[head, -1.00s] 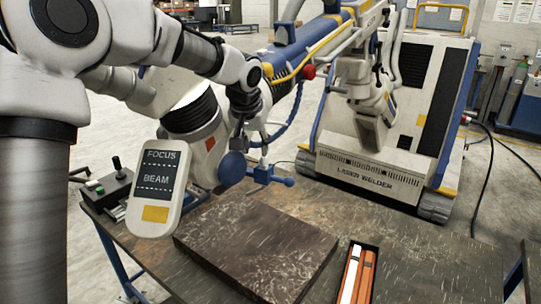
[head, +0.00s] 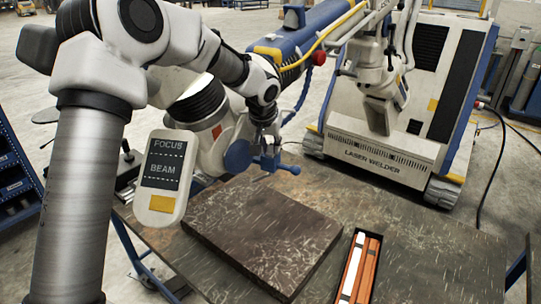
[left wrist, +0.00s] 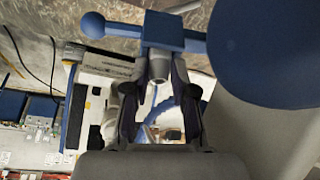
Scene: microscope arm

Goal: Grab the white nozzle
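The white nozzle shows in the left wrist view (left wrist: 158,66) as a pale grey-white tube end below a blue crossbar (left wrist: 165,32). My left gripper (left wrist: 159,72) has one dark finger on either side of the nozzle; the fingers look spread, and I cannot see firm contact. In the head view my left gripper (head: 266,135) is at the end of the welder's thick arm, just above the blue crossbar (head: 268,163). The gripper mostly hides the nozzle there. My right gripper is in neither view.
A control panel marked FOCUS and BEAM (head: 163,177) stands left of the nozzle. Below lies a dark metal plate (head: 262,235) on the worktable (head: 425,255), beside a slot with orange and white bars (head: 359,268). The laser welder cabinet (head: 390,160) stands behind.

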